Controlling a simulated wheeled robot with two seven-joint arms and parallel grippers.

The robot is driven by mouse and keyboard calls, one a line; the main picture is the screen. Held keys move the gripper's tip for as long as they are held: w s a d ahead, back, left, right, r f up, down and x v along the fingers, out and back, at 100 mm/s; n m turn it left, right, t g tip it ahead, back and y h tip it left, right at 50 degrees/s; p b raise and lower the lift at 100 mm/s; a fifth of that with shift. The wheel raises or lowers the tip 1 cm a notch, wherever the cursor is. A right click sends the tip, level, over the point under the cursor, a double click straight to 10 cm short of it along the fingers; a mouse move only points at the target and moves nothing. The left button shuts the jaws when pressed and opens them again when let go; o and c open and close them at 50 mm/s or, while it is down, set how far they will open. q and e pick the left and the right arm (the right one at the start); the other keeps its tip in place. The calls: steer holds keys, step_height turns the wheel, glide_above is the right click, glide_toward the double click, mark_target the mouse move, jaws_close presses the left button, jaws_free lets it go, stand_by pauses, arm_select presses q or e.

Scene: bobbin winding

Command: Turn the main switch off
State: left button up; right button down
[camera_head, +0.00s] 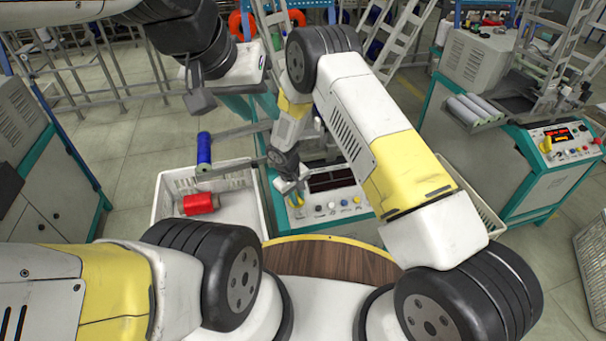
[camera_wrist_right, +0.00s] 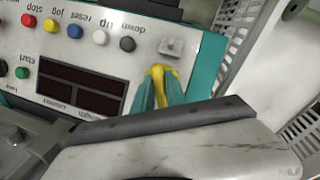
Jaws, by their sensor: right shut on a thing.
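The main switch (camera_wrist_right: 158,74) is a yellow handle at one end of the machine's light control panel (camera_wrist_right: 75,55), which appears upside down in the right wrist view. My right gripper (camera_wrist_right: 161,92) has its teal fingertips on either side of the yellow handle and is shut on it. In the head view the right gripper (camera_head: 294,193) is at the left end of the panel and hides most of the switch. My left gripper (camera_head: 199,94) hangs at the upper left, away from the panel. Its finger opening is not clear.
A red bobbin (camera_head: 201,204) lies in a white crate (camera_head: 163,200). Several coloured buttons and dark displays (camera_wrist_right: 82,87) sit beside the switch. A similar machine (camera_head: 530,170) stands at right.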

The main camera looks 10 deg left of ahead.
steer(key=shift+n, duration=0.3)
steer(key=c, duration=1.4)
jaws_free()
steer(key=shift+o, duration=0.2)
step_height(320, 180, up, 8)
steer(key=s+a, duration=0.1)
steer(key=shift+s+f, duration=0.2)
